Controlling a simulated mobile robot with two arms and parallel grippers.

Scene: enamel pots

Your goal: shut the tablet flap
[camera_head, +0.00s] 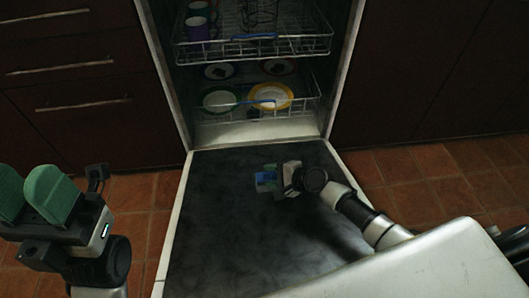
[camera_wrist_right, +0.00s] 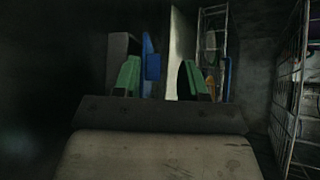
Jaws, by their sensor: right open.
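The tablet flap appears to be the small blue piece (camera_head: 265,179) on the inner face of the lowered dishwasher door (camera_head: 225,235). In the right wrist view the blue piece (camera_wrist_right: 151,66) stands up from the dark surface, between the green fingertips. My right gripper (camera_head: 275,172) is low over the door, right beside the flap, and partly hides it. Its fingers (camera_wrist_right: 160,78) are apart with nothing clearly held. I cannot tell whether a finger touches the flap. My left gripper (camera_head: 32,192) is at the far left, away from the door, with its green fingers apart.
The dishwasher racks hold cups (camera_head: 198,25) above and plates (camera_head: 270,96) below. A lower rack (camera_head: 308,104) with a blue handle sits behind the door. Dark cabinets (camera_head: 70,90) flank the opening. The door's front part is clear except for my right arm.

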